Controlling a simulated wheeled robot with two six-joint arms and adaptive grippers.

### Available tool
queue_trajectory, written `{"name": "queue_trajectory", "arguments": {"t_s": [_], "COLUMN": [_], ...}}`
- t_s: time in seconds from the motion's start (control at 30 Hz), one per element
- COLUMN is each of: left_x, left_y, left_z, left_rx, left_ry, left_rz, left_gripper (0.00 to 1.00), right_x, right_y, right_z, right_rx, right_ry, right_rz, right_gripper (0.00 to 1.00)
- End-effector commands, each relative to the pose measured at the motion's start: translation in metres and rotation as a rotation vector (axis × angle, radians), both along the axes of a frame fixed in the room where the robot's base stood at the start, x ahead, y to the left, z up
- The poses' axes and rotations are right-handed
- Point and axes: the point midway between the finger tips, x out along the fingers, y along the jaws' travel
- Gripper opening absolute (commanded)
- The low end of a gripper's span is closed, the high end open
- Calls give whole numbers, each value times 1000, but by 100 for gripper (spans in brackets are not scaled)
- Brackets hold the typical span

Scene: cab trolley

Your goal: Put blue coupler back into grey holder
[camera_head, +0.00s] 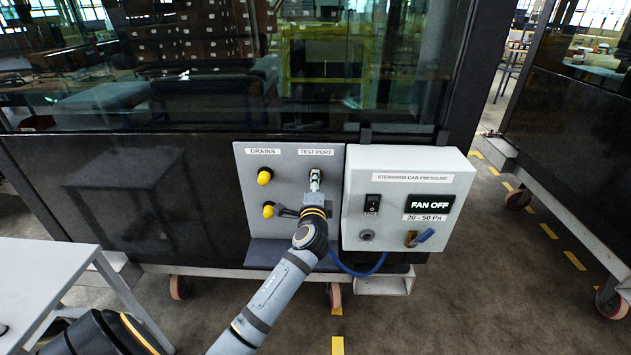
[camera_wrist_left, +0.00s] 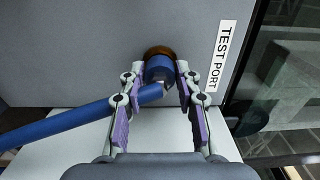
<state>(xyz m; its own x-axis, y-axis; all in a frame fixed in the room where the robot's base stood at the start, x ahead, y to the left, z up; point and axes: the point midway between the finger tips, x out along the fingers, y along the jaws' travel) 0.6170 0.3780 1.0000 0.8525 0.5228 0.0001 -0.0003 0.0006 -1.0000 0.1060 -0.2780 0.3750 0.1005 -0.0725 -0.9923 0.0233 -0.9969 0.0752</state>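The blue coupler (camera_wrist_left: 159,69) sits at the brass test port (camera_wrist_left: 158,52) on the grey panel, with a blue hose (camera_wrist_left: 60,126) running off to the left in the left wrist view. My left gripper (camera_wrist_left: 160,80) has its purple-padded fingers on either side of the coupler, with a small gap showing, so it looks open around it. In the head view my left gripper (camera_head: 315,187) is at the test port and hides most of the coupler. A round grey fitting (camera_head: 367,236), possibly the grey holder, is empty on the control box's front. My right gripper is out of view.
Yellow drain caps (camera_head: 264,177) are left of the port. The hose loops below the box (camera_head: 360,272). A table (camera_head: 40,275) stands at left.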

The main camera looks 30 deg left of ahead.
Motion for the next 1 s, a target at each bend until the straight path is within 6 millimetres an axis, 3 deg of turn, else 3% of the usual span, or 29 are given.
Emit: {"name": "queue_trajectory", "arguments": {"t_s": [0.03,0.17,1.0], "left_x": [0,0,-21], "left_y": [0,0,-13], "left_z": [0,0,0], "left_rx": [0,0,0], "left_ry": [0,0,0], "left_rz": [0,0,-1], "left_gripper": [16,0,0], "right_x": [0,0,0], "right_y": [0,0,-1], "right_z": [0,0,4], "right_rx": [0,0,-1], "right_ry": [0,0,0], "right_rz": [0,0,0], "right_gripper": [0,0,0]}}
